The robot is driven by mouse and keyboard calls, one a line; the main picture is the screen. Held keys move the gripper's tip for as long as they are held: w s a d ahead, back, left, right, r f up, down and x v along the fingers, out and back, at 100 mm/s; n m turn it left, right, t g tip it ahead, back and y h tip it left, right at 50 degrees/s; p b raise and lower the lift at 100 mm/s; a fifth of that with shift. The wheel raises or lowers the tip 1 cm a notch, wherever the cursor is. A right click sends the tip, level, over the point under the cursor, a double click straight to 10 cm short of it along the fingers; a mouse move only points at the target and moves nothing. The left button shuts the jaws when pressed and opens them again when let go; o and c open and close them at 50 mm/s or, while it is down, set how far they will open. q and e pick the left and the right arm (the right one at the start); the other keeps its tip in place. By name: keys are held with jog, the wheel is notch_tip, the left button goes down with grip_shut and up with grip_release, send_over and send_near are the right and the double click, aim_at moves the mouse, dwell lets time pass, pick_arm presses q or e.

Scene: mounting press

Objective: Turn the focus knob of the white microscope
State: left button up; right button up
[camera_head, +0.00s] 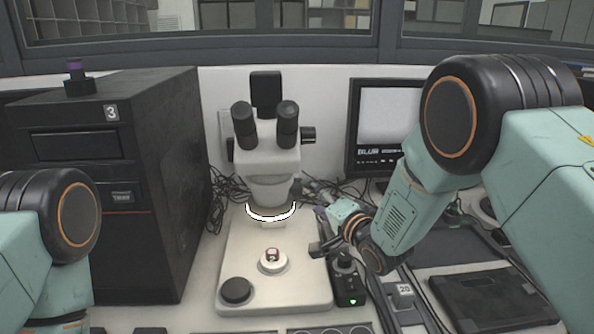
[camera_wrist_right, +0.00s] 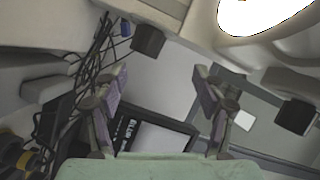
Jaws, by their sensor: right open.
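The white microscope (camera_head: 265,160) stands upright on its pale base plate at the back middle, with black eyepieces and a lit ring below its head. A black knob (camera_head: 308,134) sticks out on the right of the head. My right gripper (camera_head: 319,231) is low, right of the microscope column and below that knob, apart from it. In the right wrist view my right gripper (camera_wrist_right: 160,92) has its fingers spread, with nothing between them. My left gripper is not in view.
A black cabinet (camera_head: 150,190) stands at the left. A monitor (camera_head: 385,115) stands behind my right arm, at the right. Loose cables (camera_head: 222,190) lie behind the base plate. A small black control box (camera_head: 346,280) with a green light stands beside the plate.

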aim_at(301, 189)
jog(key=w+n+g+p, duration=0.1)
jog(key=n, duration=0.7)
jog(key=w+n+g+p, duration=0.1)
jog(key=n+p, duration=0.1)
jog(key=n, duration=0.6)
jog(key=w+n+p, duration=0.1)
jog(key=w+n, duration=0.1)
jog(key=n, duration=0.6)
jog(key=shift+a+r+g, duration=0.35)
jog(key=shift+g, duration=0.05)
jog(key=n, duration=0.6)
jog(key=shift+d+f+h, duration=0.15)
jog(key=shift+f+h, duration=0.25)
jog(key=shift+x, duration=3.85)
jog(key=shift+s+f, duration=0.1)
jog(key=shift+f, duration=0.05)
